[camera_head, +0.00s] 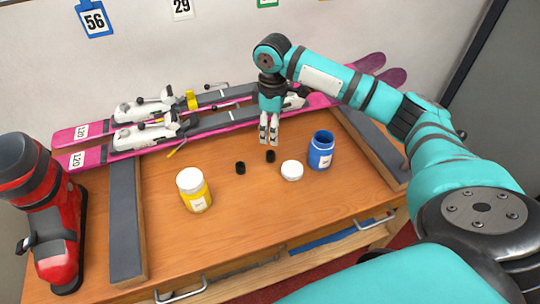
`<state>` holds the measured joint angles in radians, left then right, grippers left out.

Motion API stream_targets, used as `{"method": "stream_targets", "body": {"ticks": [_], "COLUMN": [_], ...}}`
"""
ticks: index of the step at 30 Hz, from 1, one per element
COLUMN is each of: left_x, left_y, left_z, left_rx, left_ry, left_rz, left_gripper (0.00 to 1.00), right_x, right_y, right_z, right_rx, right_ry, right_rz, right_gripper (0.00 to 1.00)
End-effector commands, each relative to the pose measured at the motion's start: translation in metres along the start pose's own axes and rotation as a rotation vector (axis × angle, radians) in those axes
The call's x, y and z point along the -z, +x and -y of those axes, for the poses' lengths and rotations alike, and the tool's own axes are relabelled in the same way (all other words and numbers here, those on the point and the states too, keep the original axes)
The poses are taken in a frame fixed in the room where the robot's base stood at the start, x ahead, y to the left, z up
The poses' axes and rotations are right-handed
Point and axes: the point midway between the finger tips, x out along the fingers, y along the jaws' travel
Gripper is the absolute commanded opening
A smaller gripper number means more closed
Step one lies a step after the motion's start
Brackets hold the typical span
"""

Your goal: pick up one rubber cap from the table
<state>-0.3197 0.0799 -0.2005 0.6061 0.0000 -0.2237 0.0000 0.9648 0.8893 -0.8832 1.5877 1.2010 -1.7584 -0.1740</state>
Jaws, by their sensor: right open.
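Two small black rubber caps lie on the wooden table (235,240). One cap (240,168) is left of the middle. The other cap (270,156) is a little to its right and farther back. My right gripper (269,143) points down just above and behind the right-hand cap. Its jaws are open, and I see nothing between them. The cap looks apart from the fingertips, though the exact gap is hard to tell. My left gripper does not show.
A yellow jar with a white lid (194,190), a loose white lid (292,170) and an open blue jar (321,150) stand near the caps. Pink skis (95,155) lie behind. A red boot (52,215) stands at left. Dark rails (125,220) flank the bench.

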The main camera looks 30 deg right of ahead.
Motion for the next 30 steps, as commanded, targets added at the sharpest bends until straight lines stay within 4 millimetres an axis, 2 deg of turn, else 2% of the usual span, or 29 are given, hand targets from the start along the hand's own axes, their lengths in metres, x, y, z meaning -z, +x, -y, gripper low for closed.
{"method": "stream_targets", "body": {"ticks": [3,6,12,21,30], "left_x": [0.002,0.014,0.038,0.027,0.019], "left_y": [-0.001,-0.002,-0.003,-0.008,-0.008], "left_z": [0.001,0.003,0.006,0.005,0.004], "left_rx": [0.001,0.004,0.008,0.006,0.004], "left_ry": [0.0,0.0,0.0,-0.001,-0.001], "left_rz": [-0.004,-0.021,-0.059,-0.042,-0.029], "left_gripper": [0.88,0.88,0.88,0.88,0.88], "right_x": [-0.001,0.0,0.0,0.002,0.002], "right_y": [0.024,0.037,0.049,0.09,0.097], "right_z": [0.0,0.0,0.001,0.006,0.006], "right_rx": [0.001,0.001,0.0,0.0,-0.002], "right_ry": [0.002,0.001,0.001,0.001,0.0], "right_rz": [0.003,0.001,0.001,0.001,0.0], "right_gripper": [0.53,0.53,0.53,0.53,0.53]}}
